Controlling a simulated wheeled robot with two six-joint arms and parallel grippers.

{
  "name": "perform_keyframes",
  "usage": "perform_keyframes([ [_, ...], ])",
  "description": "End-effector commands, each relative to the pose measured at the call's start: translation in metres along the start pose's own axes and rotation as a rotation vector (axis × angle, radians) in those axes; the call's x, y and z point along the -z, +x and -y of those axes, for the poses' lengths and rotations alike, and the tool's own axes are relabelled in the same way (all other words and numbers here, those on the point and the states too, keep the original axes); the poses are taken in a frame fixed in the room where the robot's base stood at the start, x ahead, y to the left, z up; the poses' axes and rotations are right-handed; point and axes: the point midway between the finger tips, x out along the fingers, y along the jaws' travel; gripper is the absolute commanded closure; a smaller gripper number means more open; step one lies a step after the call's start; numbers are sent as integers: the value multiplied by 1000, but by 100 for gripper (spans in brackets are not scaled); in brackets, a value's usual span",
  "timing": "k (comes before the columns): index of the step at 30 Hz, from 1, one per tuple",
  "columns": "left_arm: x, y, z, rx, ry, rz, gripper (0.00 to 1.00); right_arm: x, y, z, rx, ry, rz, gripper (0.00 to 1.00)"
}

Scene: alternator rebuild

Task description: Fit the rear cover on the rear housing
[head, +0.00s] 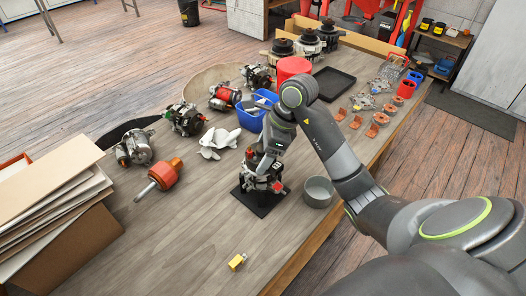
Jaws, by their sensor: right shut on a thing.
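An alternator with the rear housing (264,184) stands upright on a black square base (259,204) near the middle of the table. My right gripper (266,164) reaches down from above, right over the top of this assembly. It is shut on a dark part, which appears to be the rear cover. The jaws and the assembly hide most of that part, and I cannot tell whether it is seated on the housing. My left gripper is out of view.
A grey round bowl (318,191) stands close right of the base. A blue bin (250,121), white crumpled rag (217,142), red-orange tool (160,178) and several alternators lie behind and left. A yellow item (237,261) lies in front.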

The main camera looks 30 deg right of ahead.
Motion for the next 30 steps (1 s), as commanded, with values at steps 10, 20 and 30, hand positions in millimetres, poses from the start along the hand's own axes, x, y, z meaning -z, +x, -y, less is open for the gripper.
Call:
perform_keyframes([
  [10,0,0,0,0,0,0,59,0,0,0,0,1,0,7],
  [20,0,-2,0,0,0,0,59,0,-2,0,0,1,-1,4],
  [30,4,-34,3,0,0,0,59,-1,-61,1,5,0,-4,4],
])
